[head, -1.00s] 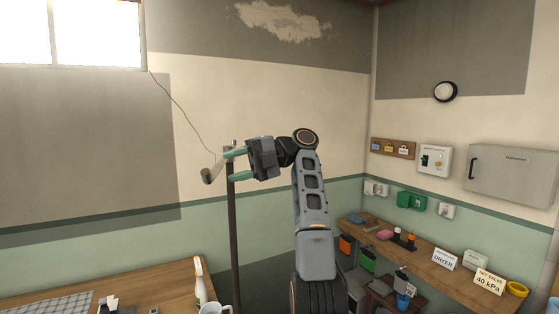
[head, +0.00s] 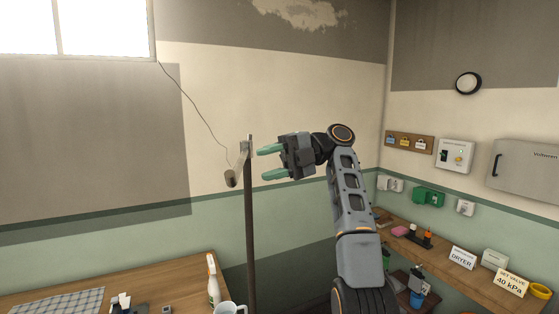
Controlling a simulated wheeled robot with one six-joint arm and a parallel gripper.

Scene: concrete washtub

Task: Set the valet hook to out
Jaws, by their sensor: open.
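The valet hook (head: 243,159) is a short pale arm near the top of a dark upright post (head: 250,230). It slants down and left from the post and ends in a brownish rounded knob (head: 231,178). I cannot tell its exact angle or any marked setting. My gripper (head: 264,162), with two green fingers, is open and empty just right of the post top. Its fingers point left, one above the other, and in the picture they appear apart from the hook and post.
A wooden table (head: 170,285) with a bottle (head: 213,280) and a mug (head: 229,307) stands at lower left. A wall shelf (head: 460,268) with signs and small items runs along the right.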

